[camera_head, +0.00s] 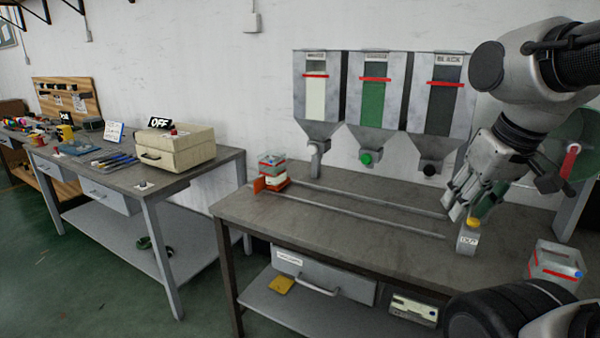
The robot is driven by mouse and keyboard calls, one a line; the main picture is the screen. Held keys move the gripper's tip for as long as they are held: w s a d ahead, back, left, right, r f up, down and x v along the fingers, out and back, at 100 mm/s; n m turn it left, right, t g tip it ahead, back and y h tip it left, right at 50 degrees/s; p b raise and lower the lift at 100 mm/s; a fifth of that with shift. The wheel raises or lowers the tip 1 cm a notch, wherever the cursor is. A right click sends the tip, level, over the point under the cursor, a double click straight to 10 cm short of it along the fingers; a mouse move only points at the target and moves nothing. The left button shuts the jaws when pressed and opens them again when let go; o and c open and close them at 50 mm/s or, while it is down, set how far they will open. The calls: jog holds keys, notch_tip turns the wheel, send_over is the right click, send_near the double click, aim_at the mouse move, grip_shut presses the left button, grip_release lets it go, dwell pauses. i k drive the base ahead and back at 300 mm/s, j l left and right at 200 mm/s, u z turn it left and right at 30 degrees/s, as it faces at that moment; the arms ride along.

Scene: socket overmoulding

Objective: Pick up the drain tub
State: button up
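Two clear tubs with red bands are in view, and I cannot tell for certain which is the drain tub. One clear tub with a blue knob (555,266) stands at the right end of the near bench. The other tub (272,165) sits at the left end of the rails, in or on an orange-red holder. My gripper (460,203) points down and left above the right part of the bench, left of and above the blue-knobbed tub and apart from it. The fingers overlap in this view, so their opening is unclear. I see nothing clearly held.
A post with a yellow top marked OUT (468,238) stands just below my gripper. Three wall hoppers (379,95) with spouts hang behind the bench. Two rails (370,209) run along the bench top (310,235). A second bench with a beige box (174,147) stands left.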

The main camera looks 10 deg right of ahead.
aim_at(272, 164)
jog(key=i+j+z, duration=0.1)
jog(key=z, duration=0.3)
jog(key=j+z, duration=0.2)
jog(key=z, duration=0.25)
jog(key=i+j+z, duration=0.1)
jog(key=z, duration=0.3)
jog(key=i+j, duration=0.1)
jog(key=j, duration=1.2)
jog(key=i+j, duration=0.15)
jog(key=j, duration=0.5)
jog(key=i+j, duration=0.1)
jog(key=j, duration=0.5)
jog(key=i+j, duration=0.1)
jog(key=j, duration=1.2)
jog(key=i+j, duration=0.15)
jog(key=j, duration=0.5)
